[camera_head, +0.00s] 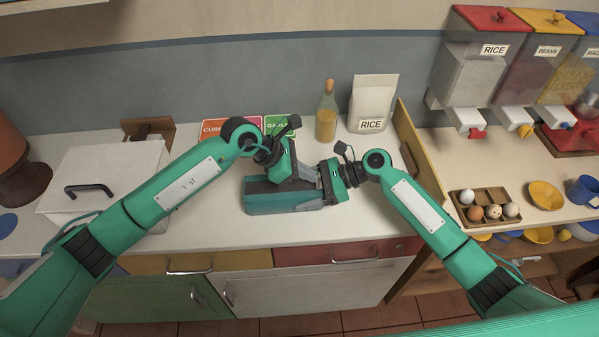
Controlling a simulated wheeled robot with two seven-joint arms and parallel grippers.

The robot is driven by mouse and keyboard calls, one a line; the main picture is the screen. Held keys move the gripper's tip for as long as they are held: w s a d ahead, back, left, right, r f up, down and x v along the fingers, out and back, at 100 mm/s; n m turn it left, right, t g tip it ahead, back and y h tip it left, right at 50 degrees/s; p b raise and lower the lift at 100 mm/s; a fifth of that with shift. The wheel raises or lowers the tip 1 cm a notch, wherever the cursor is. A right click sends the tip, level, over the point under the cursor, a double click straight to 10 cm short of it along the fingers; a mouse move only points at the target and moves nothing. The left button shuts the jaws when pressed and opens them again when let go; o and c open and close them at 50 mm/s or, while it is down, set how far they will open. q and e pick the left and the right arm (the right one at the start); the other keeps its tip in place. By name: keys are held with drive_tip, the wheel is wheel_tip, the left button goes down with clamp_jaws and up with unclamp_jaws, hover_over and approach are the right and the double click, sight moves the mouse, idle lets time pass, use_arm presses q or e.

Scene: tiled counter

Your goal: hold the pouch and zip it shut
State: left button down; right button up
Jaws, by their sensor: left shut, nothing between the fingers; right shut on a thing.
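The teal pouch (283,202) lies on the white counter in the middle of the head view, its long side facing me. My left gripper (304,175) is shut and empty, low over the top of the pouch. My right gripper (323,187) is shut at the right end of the pouch and appears to hold it there. The two grippers are close together. They cover much of the pouch's top and right end, so I cannot make out the zip or its slider.
Behind the pouch stand a bottle (326,112), a white rice bag (372,104) and colored spice packets (277,125). A white lidded box (103,180) is at left. An egg tray (484,207) sits at right, past a wooden divider (424,160).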

drive_tip(key=shift+s+a, duration=0.1)
drive_tip(key=shift+a, duration=0.05)
use_arm(q)
drive_tip(key=shift+a, duration=0.25)
drive_tip(key=a, duration=0.2)
drive_tip(key=a+r, duration=0.1)
drive_tip(key=a, duration=0.1)
drive_tip(key=shift+a, duration=0.25)
drive_tip(key=v, duration=0.8)
drive_tip(key=shift+a+r, duration=0.15)
drive_tip(key=shift+a, duration=0.05)
use_arm(e)
drive_tip(key=o, duration=1)
drive_tip(key=v, duration=1.2)
use_arm(q)
drive_tip(key=shift+s, duration=0.1)
use_arm(e)
drive_tip(key=shift+f, duration=0.1)
